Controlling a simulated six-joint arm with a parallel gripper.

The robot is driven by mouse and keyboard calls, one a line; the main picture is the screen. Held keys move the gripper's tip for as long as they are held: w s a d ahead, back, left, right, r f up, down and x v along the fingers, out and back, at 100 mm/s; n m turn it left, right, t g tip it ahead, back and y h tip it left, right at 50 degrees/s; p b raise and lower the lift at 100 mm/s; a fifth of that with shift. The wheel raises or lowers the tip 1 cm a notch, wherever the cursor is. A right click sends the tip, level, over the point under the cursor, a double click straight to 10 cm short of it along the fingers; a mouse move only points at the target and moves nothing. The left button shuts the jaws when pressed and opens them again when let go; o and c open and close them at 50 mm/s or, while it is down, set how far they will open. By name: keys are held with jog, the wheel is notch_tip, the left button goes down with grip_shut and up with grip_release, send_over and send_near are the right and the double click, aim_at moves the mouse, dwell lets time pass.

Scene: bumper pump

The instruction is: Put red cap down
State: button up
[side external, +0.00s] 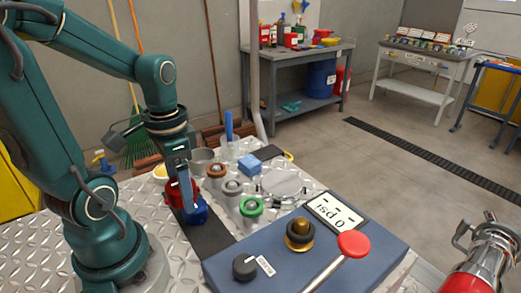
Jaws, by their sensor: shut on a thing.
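My gripper (186,196) points down over the dark strip on the metal table, at the left of the work area. Its jaws are shut on a red cap (173,192), which shows on both sides of the fingers. The fingers hide the cap's middle, and I cannot tell whether its underside touches the strip. A blue cap (198,214) is just in front of the fingers, close to the red cap.
Right of the gripper stand round parts with brown (217,170), white (232,188) and green (251,207) rings.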

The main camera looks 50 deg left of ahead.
jog(key=w+d+f, duration=0.1)
jog(key=d+f, duration=0.1)
jog(key=d, duration=0.1)
jog(key=w+d+f, duration=0.1)
jog(key=d, duration=0.1)
jog(key=shift+w+f, duration=0.25)
jog(key=shift+w, duration=0.05)
jog(key=shift+f, duration=2)
jog(key=o, duration=1.3)
jog(key=shift+r, duration=0.15)
jog(key=d+r+t, duration=0.1)
jog(key=r+t, duration=0.1)
jog(key=r, duration=0.2)
jog(key=d+r+t, duration=0.1)
jog(key=r, duration=0.4)
jog(key=d+r+t, duration=0.1)
jog(key=r+t, duration=0.1)
jog(key=r, duration=0.3)
jog(key=shift+s+d+t, duration=0.1)
jog(key=shift+s+t, duration=0.2)
jog(key=shift+s, duration=0.05)
